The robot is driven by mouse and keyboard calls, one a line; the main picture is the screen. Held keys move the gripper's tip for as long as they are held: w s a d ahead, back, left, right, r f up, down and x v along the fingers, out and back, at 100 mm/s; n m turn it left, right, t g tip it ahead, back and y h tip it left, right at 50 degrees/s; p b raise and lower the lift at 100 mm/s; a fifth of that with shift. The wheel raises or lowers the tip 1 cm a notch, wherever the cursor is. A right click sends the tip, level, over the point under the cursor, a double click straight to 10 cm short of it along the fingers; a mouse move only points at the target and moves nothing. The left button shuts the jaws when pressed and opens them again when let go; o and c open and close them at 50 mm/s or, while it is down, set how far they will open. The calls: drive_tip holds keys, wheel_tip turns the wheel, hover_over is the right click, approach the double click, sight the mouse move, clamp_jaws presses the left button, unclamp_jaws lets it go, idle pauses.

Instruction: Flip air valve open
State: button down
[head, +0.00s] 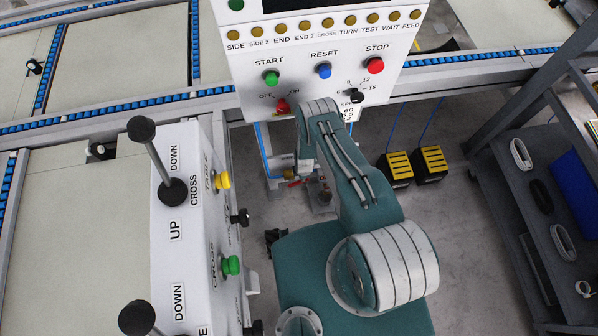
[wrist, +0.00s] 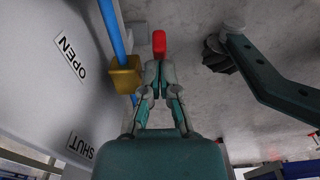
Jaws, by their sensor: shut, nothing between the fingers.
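In the wrist view, my gripper (wrist: 153,70) is shut, with its fingertips together. The red valve handle (wrist: 159,43) shows just beyond the fingertips; I cannot tell whether they touch. The brass valve body (wrist: 125,76) sits on a blue pipe (wrist: 110,25), left of the fingers. A light panel left of it bears an OPEN label (wrist: 70,57) and a SHUT label (wrist: 81,146). In the head view, the red handle (head: 298,183) shows low beneath the control box, beside the end of my arm. My arm hides much of the gripper there.
The control box (head: 320,50), with buttons and knobs, stands above the valve. A white lever console (head: 190,230) is at left. Two yellow-and-black pedals (head: 414,164) lie on the floor at right, near a dark shelf (head: 530,220). Floor is open between the pedals and shelf.

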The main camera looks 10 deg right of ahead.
drive_tip(key=shift+d+f, duration=0.45)
drive_tip(key=shift+f, duration=0.15)
drive_tip(key=shift+a+f, duration=0.15)
drive_tip(key=shift+a, duration=0.15)
drive_tip(key=shift+a+f, duration=0.15)
drive_tip(key=shift+a, duration=0.3)
